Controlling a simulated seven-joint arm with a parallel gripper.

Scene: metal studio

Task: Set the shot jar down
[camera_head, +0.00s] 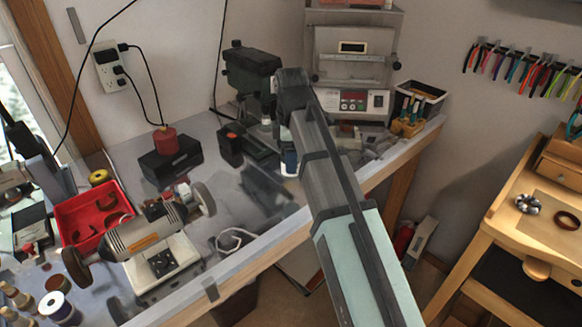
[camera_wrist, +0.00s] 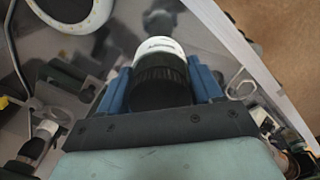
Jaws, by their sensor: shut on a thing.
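The shot jar (camera_wrist: 159,48) has a black ribbed part and a white band in the wrist view. My gripper (camera_wrist: 163,78) is shut on it, with a blue finger on each side of the black part. In the head view, the jar's pale lower end (camera_head: 290,173) shows below my gripper (camera_head: 289,154), over the grey workbench (camera_head: 208,130) near its right side. My arm hides part of the bench beside it. I cannot tell whether the jar touches the bench top.
A black box with a red top (camera_head: 170,155) and a red tray (camera_head: 92,215) stand to the left. A bench grinder (camera_head: 145,235) is at the front left. A grey cabinet machine (camera_head: 352,75) stands behind. Bare bench lies left of the jar.

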